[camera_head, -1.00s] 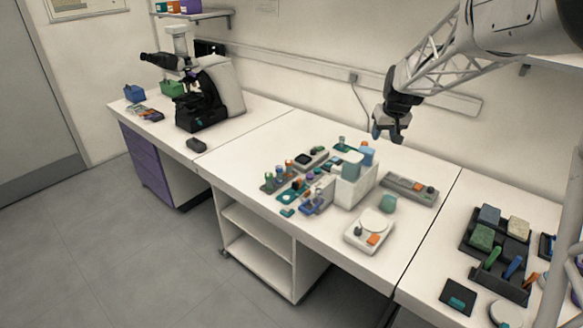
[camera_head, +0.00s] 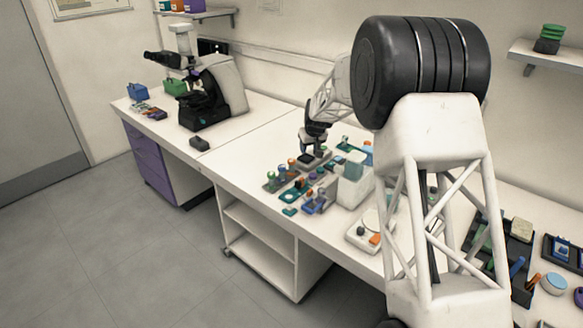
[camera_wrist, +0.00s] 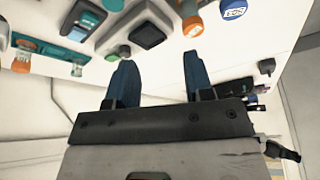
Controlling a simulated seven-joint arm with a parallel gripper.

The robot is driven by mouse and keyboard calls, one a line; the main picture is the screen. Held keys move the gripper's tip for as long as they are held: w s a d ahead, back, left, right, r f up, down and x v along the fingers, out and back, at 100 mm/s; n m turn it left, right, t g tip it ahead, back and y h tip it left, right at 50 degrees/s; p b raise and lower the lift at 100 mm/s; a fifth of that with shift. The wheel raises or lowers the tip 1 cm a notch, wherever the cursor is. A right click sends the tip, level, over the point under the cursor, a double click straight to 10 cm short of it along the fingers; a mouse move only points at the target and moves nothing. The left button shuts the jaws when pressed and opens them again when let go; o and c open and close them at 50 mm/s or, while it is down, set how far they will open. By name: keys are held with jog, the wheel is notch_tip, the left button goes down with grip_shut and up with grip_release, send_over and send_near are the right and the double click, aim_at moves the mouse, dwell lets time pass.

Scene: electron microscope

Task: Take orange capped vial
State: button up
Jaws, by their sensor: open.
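Small capped vials stand in racks on the bench in the head view, and a vial with an orange cap (camera_head: 291,163) is among them. In the wrist view, an orange-capped item (camera_wrist: 22,60) shows at the upper left edge, with another orange piece beside a teal rack. They are too small to tell which is the vial. My gripper (camera_head: 312,160) is above the bench, just right of the vials. In the wrist view my gripper (camera_wrist: 158,75) is open, its blue fingers apart with nothing between them.
A white box (camera_head: 352,190) and a small white device (camera_head: 362,236) stand right of the racks. The microscope (camera_head: 208,95) stands at the far left. My arm hides part of the right bench.

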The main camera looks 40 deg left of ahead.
send_over(292, 160)
jog(key=d, duration=0.2)
jog(key=shift+n, duration=0.4)
jog(key=f, duration=0.2)
jog(key=s+f, duration=0.1)
jog(key=f, duration=0.1)
jog(key=shift+a+f, duration=0.1)
jog(key=shift+f, duration=0.15)
jog(key=shift+f, duration=0.1)
jog(key=shift+x, duration=1.25)
jog(key=shift+a+f, duration=0.1)
jog(key=shift+f, duration=0.05)
jog(key=shift+x, duration=2.4)
jog(key=c, duration=0.7)
